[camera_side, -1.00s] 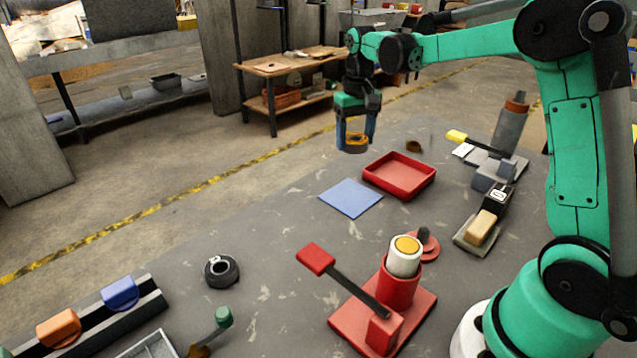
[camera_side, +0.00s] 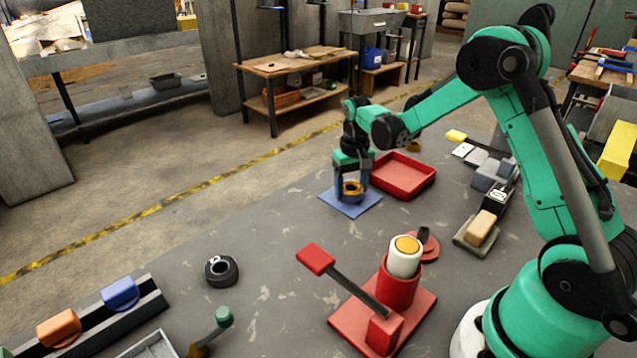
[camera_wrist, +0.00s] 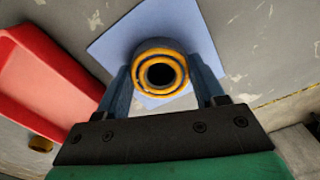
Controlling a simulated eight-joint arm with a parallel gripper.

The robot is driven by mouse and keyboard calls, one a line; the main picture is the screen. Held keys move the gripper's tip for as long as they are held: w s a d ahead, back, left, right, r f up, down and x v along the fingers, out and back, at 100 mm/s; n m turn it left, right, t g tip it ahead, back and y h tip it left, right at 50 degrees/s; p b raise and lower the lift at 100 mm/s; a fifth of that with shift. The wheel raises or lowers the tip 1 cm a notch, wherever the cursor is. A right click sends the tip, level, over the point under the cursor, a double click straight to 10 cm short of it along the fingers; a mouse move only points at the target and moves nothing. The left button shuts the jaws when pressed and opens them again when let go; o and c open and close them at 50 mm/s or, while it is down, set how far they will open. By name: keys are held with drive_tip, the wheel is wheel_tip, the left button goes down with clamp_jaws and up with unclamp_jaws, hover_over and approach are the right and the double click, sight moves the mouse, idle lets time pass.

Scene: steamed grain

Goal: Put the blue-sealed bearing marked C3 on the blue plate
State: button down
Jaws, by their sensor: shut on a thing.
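My gripper (camera_side: 353,190) is shut on an orange-ringed bearing (camera_side: 352,186). In the wrist view the bearing (camera_wrist: 160,93) sits between the two blue fingers, its dark bore facing the camera. The blue plate (camera_side: 341,205) is a flat square directly under my gripper, left of the red tray. It also shows behind the bearing in the wrist view (camera_wrist: 118,42). Whether the bearing touches the plate or hovers just above it, I cannot tell.
A red tray (camera_side: 428,184) is close to the gripper's right. A black ring with a pale mark (camera_side: 222,271) lies at the front left. A red lever press (camera_side: 418,325) stands in front. A small orange-brown round thing (camera_side: 413,147) is behind the tray. Bare table surrounds the plate's front.

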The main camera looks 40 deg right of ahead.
drive_tip(key=shift+f, duration=0.15)
drive_tip(key=shift+c, duration=0.5)
unclamp_jaws()
wheel_tip(320, 180, up, 11)
drive_tip(key=s+a+r+n+t, duration=0.2)
drive_tip(key=s+a+n+t, duration=0.2)
drive_tip(key=s+a+t, duration=0.3)
drive_tip(key=s+a, duration=0.4)
drive_tip(key=a, duration=0.1)
drive_tip(key=shift+a+r+n, duration=0.15)
drive_tip(key=shift+a+n, duration=0.1)
drive_tip(key=shift+n, duration=0.05)
drive_tip(key=shift+s, duration=0.1)
